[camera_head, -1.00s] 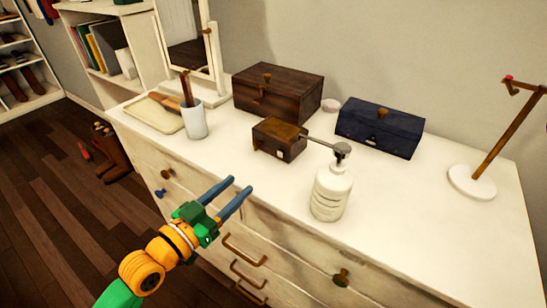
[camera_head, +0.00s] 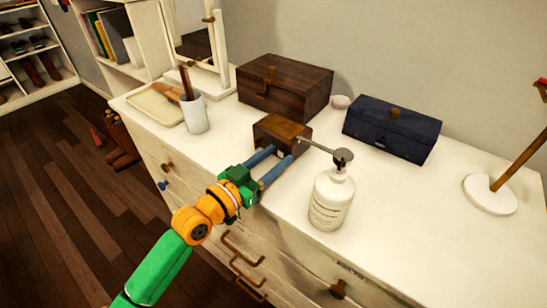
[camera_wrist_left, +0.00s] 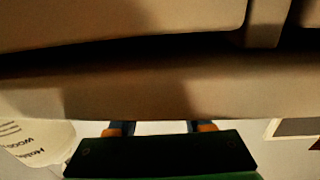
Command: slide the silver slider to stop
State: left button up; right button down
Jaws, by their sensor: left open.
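No silver slider can be made out clearly; the lower front of the box is partly hidden by my gripper. My left gripper (camera_head: 281,153) is open, with its two blue fingers pointing at the box front. Whether the fingertips touch the box I cannot tell. In the left wrist view, the fingers (camera_wrist_left: 160,128) are apart with nothing visible between them. My right gripper is not in view.
A white pump bottle (camera_head: 331,199) stands close to the right of my left gripper. A larger wooden box (camera_head: 290,88) and a dark blue box (camera_head: 391,130) stand behind. A white cup (camera_head: 195,114) stands left. Dresser top (camera_head: 410,215) is clear at front right.

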pick_arm(q)
grip_shut()
dwell(1.3)
